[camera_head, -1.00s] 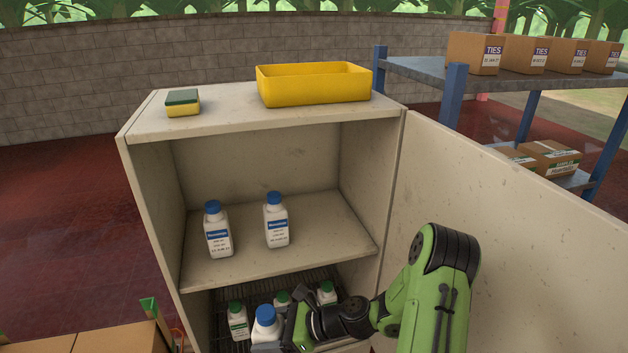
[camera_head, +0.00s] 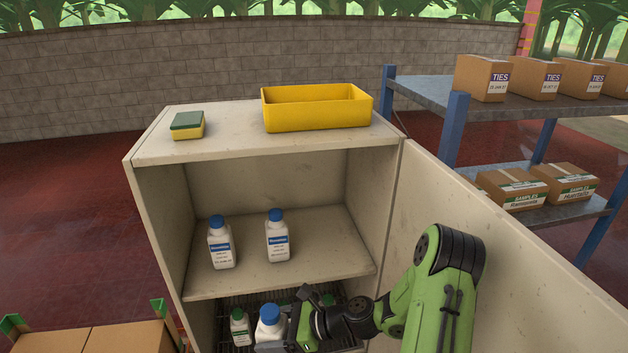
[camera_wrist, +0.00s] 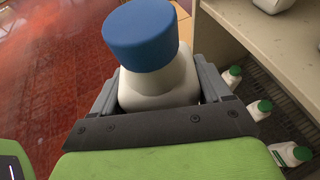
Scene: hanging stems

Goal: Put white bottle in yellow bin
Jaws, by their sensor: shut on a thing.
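My gripper (camera_head: 290,328) is shut on a white bottle with a blue cap (camera_head: 269,325), in front of the cabinet's lower compartment. The wrist view shows this held bottle (camera_wrist: 158,82) between the two fingers, tilted a little. The yellow bin (camera_head: 318,110) stands on top of the cabinet at the back right, above and away from my gripper. Two more white bottles with blue caps, a left one (camera_head: 220,244) and a right one (camera_head: 277,238), stand upright on the middle shelf.
Green-capped bottles (camera_head: 239,329) stand on the lower rack. A sponge (camera_head: 187,125) lies on the cabinet top (camera_head: 225,128), left of the bin. The open cabinet door (camera_head: 500,260) is at right, behind my arm. Cardboard boxes (camera_head: 115,340) are at lower left.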

